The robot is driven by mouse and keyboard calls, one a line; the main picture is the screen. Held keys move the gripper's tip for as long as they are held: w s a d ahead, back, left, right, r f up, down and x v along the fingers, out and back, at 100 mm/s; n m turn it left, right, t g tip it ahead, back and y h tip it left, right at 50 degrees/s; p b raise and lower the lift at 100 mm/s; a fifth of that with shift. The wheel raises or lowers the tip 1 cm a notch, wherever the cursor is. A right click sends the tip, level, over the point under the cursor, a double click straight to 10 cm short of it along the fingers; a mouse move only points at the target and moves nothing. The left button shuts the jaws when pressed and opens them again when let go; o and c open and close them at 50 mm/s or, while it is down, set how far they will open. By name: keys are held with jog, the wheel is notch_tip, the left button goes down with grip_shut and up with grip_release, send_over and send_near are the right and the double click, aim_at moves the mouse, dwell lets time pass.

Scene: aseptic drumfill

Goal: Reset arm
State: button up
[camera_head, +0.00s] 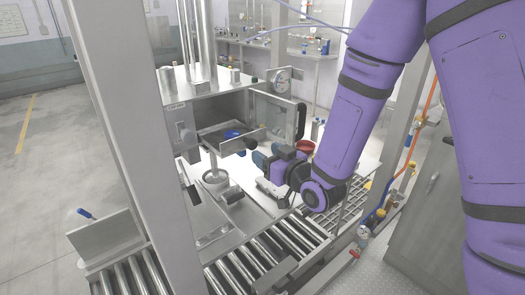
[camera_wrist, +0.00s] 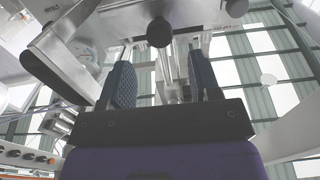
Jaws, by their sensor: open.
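My gripper (camera_head: 268,160) is at the end of my purple arm, over the filling station and beside the opened metal housing (camera_head: 205,118). In the wrist view, its two blue-padded fingers (camera_wrist: 165,85) stand wide apart, with nothing between them. A dark round knob (camera_wrist: 160,32) and a metal rod show beyond the fingertips. The housing's door (camera_head: 277,118) stands open on the right.
A roller conveyor (camera_head: 240,265) runs below the station. A red bowl-like item (camera_head: 305,146) is just behind my gripper. An orange hose and valves (camera_head: 385,205) line the right side. Open floor (camera_head: 35,170) lies at the far left.

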jog(key=s+d+r+m+g+h, duration=0.4)
jog(key=d+r+h, duration=0.3)
jog(key=d+r, duration=0.65)
jog(key=s+d+r+m+g+h, duration=0.1)
jog(key=s+d+g, duration=0.1)
jog(key=s, duration=0.5)
jog(key=s+d+r+m+g+h, duration=0.1)
jog(key=s+d+g, duration=0.1)
jog(key=s+d, duration=0.3)
jog(key=s+d+r+g+h, duration=0.1)
jog(key=s+d+r, duration=0.1)
jog(key=s, duration=0.9)
jog(key=shift+d+m+g, duration=0.4)
jog(key=shift+d, duration=0.4)
